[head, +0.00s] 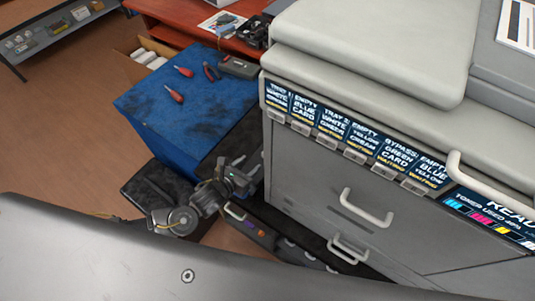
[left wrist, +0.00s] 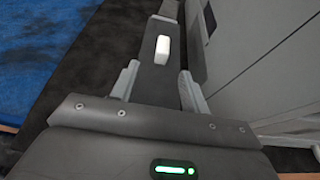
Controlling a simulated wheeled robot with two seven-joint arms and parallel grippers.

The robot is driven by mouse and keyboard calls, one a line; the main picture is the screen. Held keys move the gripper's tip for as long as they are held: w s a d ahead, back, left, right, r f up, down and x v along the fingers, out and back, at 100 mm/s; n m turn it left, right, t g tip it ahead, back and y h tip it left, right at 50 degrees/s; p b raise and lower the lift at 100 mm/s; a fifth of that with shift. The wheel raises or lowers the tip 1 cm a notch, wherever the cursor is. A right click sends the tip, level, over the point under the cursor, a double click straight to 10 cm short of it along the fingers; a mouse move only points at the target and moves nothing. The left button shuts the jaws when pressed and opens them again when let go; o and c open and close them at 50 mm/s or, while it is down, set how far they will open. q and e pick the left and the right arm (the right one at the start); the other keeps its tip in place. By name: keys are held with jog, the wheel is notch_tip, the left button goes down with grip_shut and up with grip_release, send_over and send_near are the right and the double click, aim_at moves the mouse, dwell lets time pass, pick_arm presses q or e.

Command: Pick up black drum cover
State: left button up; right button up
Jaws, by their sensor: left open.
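In the left wrist view, my left gripper (left wrist: 158,84) is open, with its two grey fingers apart. A long dark piece (left wrist: 161,78) with a white block (left wrist: 162,48) on it runs between and beyond the fingers. It may be the black drum cover, but I cannot tell for sure, nor whether the fingers touch it. In the head view, my left gripper (head: 250,166) is low in the gap between the blue-topped table and the printer. The piece between its fingers is not clear there. My right gripper is not in view.
The grey printer (head: 330,178) with drawer handles stands close on the right. The blue-topped table (head: 185,100) holds red-handled screwdrivers and pliers. A dark box (head: 157,187) stands left of my arm. A dark unit with coloured labels (head: 255,228) lies low beside the printer.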

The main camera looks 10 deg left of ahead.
aim_at(257, 158)
pick_arm(q)
jog(key=shift+d+p+x, duration=0.1)
jog(key=shift+p+x, duration=0.25)
jog(key=shift+x, duration=1.9)
jog(key=shift+d+p+x, duration=0.15)
jog(key=shift+p+x, duration=0.2)
jog(key=shift+x, duration=1.95)
jog(key=shift+s, duration=0.15)
grip_shut()
